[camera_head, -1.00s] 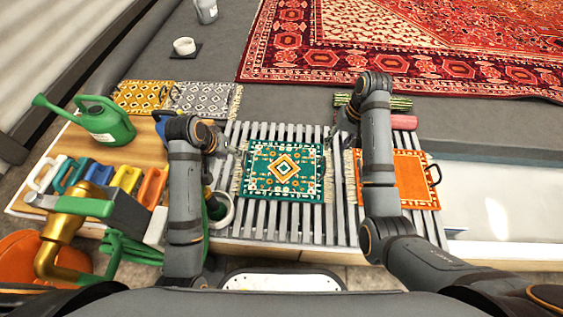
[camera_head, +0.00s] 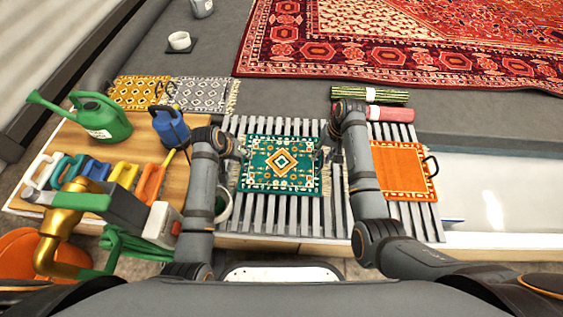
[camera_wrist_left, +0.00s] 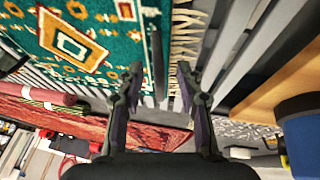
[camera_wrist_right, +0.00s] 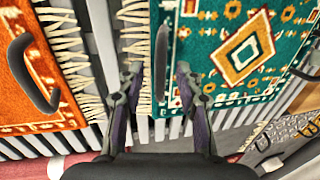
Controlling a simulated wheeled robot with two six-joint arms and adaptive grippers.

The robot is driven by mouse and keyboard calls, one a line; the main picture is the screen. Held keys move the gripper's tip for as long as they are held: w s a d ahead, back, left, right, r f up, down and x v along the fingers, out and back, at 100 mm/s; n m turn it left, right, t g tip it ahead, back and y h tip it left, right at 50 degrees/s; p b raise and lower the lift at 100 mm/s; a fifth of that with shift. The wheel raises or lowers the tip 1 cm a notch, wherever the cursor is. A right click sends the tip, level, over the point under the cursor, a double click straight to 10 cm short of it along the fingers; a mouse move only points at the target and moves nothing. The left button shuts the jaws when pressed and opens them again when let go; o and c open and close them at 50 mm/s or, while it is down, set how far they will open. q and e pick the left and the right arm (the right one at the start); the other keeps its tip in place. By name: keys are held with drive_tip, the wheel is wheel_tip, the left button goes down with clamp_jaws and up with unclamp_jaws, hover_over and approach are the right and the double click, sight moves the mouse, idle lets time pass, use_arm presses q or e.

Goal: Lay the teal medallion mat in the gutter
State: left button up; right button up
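The teal medallion mat (camera_head: 281,165) lies flat on the grey slatted rack (camera_head: 318,222), with an orange diamond at its centre. It has a dark handle at each side edge. My left gripper (camera_wrist_left: 158,72) is open at the mat's left edge, with a dark handle (camera_wrist_left: 158,50) between its fingers. My right gripper (camera_wrist_right: 158,72) is open at the right edge, with the other handle (camera_wrist_right: 160,55) between its fingers. Neither gripper is closed on its handle. A pale, smooth recess (camera_head: 490,195) lies right of the rack; I cannot tell whether this is the gutter.
An orange mat (camera_head: 400,175) lies close to the right on the rack. Green (camera_head: 370,95) and red (camera_head: 385,113) rolls lie behind. A wooden board (camera_head: 150,150) at left bears a green watering can (camera_head: 102,122), a blue jug (camera_head: 172,128) and several brushes.

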use_arm(q)
drive_tip(key=shift+c, duration=0.3)
use_arm(e)
drive_tip(key=shift+c, duration=0.2)
use_arm(q)
clamp_jaws()
use_arm(e)
clamp_jaws()
